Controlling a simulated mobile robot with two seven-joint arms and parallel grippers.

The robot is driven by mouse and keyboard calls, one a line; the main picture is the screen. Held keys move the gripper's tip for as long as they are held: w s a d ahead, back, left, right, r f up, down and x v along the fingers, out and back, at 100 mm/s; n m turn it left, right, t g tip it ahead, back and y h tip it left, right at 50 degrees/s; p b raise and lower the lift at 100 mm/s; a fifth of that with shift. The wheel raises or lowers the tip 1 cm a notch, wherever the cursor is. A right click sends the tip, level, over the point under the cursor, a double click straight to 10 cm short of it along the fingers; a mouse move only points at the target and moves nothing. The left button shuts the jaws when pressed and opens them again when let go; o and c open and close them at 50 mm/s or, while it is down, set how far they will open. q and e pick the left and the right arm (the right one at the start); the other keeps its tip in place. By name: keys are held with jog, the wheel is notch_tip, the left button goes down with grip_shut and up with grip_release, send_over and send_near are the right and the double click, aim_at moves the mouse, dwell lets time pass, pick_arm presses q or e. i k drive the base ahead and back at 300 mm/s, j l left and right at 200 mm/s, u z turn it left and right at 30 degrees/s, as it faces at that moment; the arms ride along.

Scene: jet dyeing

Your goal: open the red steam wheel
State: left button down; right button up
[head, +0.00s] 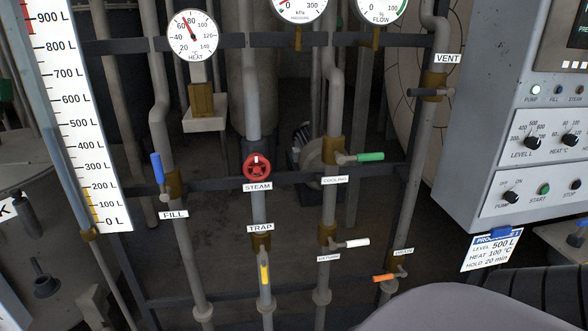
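The red steam wheel (257,166) is a small round handwheel with a light mark near the top of its hub. It sits on a vertical grey pipe near the middle of the head view, just above the white STEAM label (257,187). Nothing touches it or covers it. How far it is turned cannot be told. Neither of my grippers shows in the head view.
Around the wheel are the blue FILL lever (158,168), the green COOLING lever (370,157), a white lever (356,243), the yellow TRAP handle (264,274), an orange lever (384,278) and the dark VENT lever (428,92). A control box (500,110) juts out at right.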

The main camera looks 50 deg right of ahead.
aim_at(255, 164)
jog(key=z, duration=1.2)
